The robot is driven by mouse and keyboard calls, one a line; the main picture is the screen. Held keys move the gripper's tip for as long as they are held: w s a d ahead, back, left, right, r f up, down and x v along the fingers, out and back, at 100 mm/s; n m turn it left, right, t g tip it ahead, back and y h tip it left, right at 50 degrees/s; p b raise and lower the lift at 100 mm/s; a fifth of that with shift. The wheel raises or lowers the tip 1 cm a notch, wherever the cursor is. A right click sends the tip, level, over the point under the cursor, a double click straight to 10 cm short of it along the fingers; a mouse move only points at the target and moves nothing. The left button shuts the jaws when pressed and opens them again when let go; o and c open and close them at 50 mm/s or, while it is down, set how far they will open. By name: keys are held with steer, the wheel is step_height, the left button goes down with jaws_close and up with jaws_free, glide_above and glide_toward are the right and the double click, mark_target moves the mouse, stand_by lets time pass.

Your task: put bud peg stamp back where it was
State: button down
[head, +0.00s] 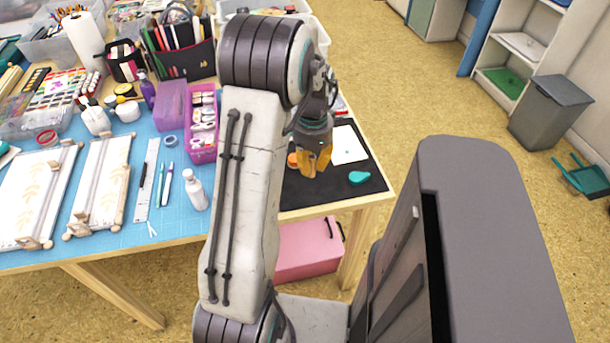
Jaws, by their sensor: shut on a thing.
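My gripper (311,172), with orange fingers, is at the black mat (321,194) on the table's right end. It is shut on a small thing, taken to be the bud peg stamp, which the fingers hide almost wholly. A white sheet (348,143) with a tiny mark lies on the mat, right of my gripper. A teal inkpad (359,178) lies on the mat near its right front. An orange round thing (292,160) shows just left of the fingers, partly hidden by my arm. I cannot tell how high the fingers are above the mat.
A pink box (203,144) of small items stands on the blue mat (176,222), left of my arm. A white bottle (195,190) stands in front of it. Boards, pens and bins fill the table's left and back.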

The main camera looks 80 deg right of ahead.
steer(key=shift+w+a+f, duration=0.2)
steer(key=shift+w+f, duration=0.3)
steer(key=shift+w, duration=0.25)
steer(key=shift+f+p, duration=0.35)
steer(key=shift+f, duration=1.65)
steer(key=shift+f, duration=0.1)
steer(key=shift+f, duration=0.1)
steer(key=c, duration=1.3)
jaws_free()
steer(key=shift+o, duration=0.2)
